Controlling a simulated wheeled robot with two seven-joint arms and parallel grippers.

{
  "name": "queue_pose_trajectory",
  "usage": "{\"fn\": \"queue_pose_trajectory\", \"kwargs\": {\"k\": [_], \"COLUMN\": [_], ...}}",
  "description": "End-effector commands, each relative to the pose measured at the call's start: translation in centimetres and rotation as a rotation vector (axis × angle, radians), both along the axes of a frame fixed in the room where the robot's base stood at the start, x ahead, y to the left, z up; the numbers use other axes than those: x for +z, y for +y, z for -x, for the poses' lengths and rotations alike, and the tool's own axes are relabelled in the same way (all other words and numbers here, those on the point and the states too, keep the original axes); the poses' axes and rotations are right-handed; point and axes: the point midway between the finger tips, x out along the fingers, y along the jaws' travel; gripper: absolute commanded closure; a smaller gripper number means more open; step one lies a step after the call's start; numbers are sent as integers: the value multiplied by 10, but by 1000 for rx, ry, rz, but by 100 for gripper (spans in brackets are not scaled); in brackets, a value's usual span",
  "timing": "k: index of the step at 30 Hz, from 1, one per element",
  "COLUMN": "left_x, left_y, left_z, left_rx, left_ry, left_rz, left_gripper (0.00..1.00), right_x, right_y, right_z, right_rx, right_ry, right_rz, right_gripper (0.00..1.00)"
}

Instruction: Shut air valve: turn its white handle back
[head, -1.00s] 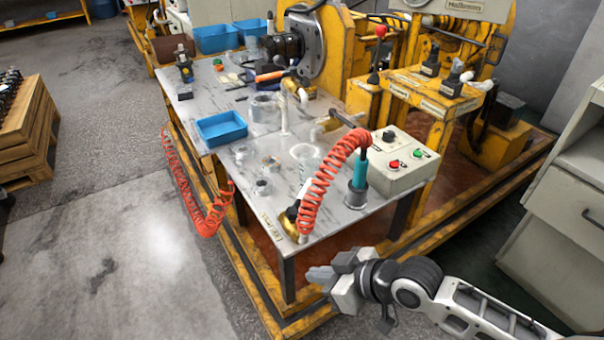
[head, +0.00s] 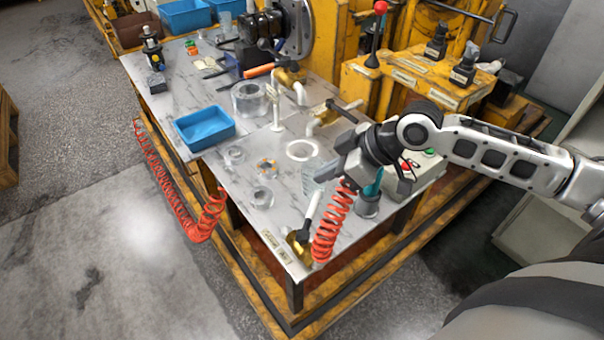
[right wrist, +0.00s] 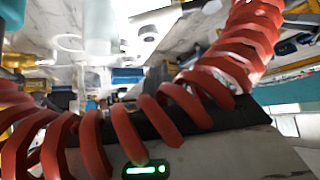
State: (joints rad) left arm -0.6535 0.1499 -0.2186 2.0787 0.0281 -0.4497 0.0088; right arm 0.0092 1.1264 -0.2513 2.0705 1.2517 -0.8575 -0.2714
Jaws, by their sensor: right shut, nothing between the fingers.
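The air valve (head: 298,242) is a small brass and black fitting at the near corner of the table. Its white handle (head: 312,206) slants up and away from it, beside the red coiled hose (head: 330,225). My right gripper (head: 338,172) is shut and empty, above the table and a little beyond the handle's far end, apart from it as far as I can tell. It hides part of the control box and the hose's upper end. In the right wrist view the red coils (right wrist: 130,130) cross close in front of the camera; I cannot make out the handle there. My left gripper is not in view.
The control box (head: 428,175) with buttons and a grey cup (head: 368,203) holding a teal tool stand right of the hose. A blue bin (head: 204,127), clear rings and a white upright post (head: 276,108) are on the table. A red-knobbed lever (head: 377,35) rises behind.

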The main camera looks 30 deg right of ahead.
Motion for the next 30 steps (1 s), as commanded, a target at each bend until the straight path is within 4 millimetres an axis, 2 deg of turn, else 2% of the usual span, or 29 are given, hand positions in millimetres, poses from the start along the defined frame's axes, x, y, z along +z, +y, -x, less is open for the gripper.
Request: {"fn": "queue_pose_trajectory", "kwargs": {"k": [5,10,18,24,30], "left_x": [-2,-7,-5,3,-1], "left_y": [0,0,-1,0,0], "left_z": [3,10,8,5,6], "left_rx": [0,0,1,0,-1], "left_ry": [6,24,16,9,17], "left_rz": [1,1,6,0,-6], "left_gripper": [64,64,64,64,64], "right_x": [-14,-39,-75,-79,-80], "right_y": [10,27,48,26,19], "right_z": [-9,-27,-49,-26,-20], "right_rx": [-2,1,1,0,1], "right_ry": [0,-1,2,4,0], "right_rz": [-8,-8,-3,2,1], "right_gripper": [100,100,100,100,100]}}
